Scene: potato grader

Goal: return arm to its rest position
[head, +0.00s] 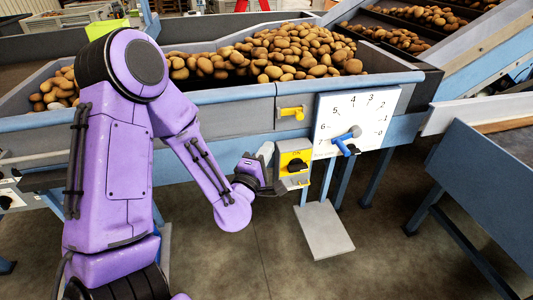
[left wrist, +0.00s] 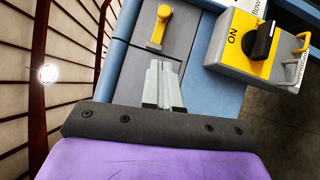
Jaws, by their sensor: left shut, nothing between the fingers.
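My left arm is purple and reaches across the front of the grader in the head view. Its gripper (head: 266,152) is beside the left edge of the yellow switch box (head: 294,160). In the left wrist view the pale fingers (left wrist: 162,86) are shut together with nothing between them. They point toward a yellow handle (left wrist: 159,27) on the grey panel. The switch box (left wrist: 240,38) is to their right, with a black knob (left wrist: 262,40) and the word ON beside it. The fingers look apart from both. My right gripper is not in view.
The grader's trough (head: 235,97) holds many potatoes (head: 285,50). A white dial plate (head: 355,118) with a blue-handled pointer (head: 345,140) is right of the switch box. A grey plate (head: 324,230) is below it. A blue-sided table (head: 480,190) stands right. Floor (head: 375,250) between is open.

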